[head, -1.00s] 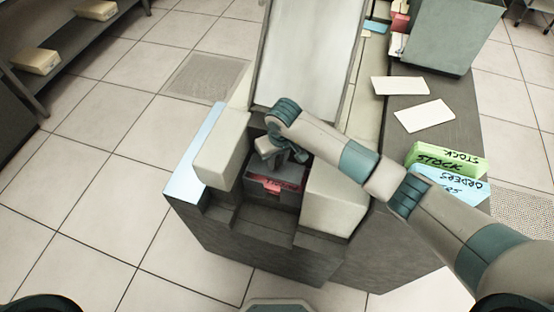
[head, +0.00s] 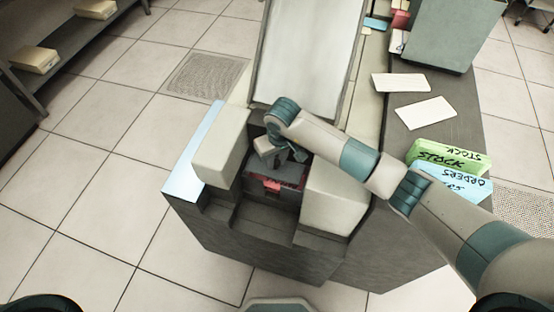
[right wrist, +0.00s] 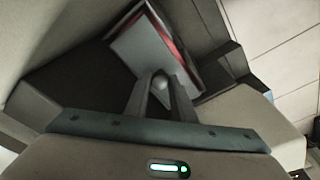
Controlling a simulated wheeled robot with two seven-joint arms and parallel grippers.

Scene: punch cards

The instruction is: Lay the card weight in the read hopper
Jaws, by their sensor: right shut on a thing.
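The card weight (right wrist: 145,50) is a grey flat plate with a round knob. My right gripper (right wrist: 160,86) is shut on that knob in the right wrist view. In the head view the weight (head: 287,171) shows as a dark plate low in the read hopper, partly hidden by my right gripper (head: 272,152). The hopper (head: 265,215) is the dark recess between two pale blocks. Red shows along the plate's edge and at the hopper's front (head: 270,185). I cannot tell whether the plate touches what lies under it. My left gripper is out of view.
Pale blocks stand left (head: 220,147) and right (head: 333,197) of the hopper. A sloped grey panel (head: 308,55) rises behind it. Two white cards (head: 425,113), a green STOCK box (head: 440,158) and a blue ORDERS box (head: 462,184) are on the machine's right side.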

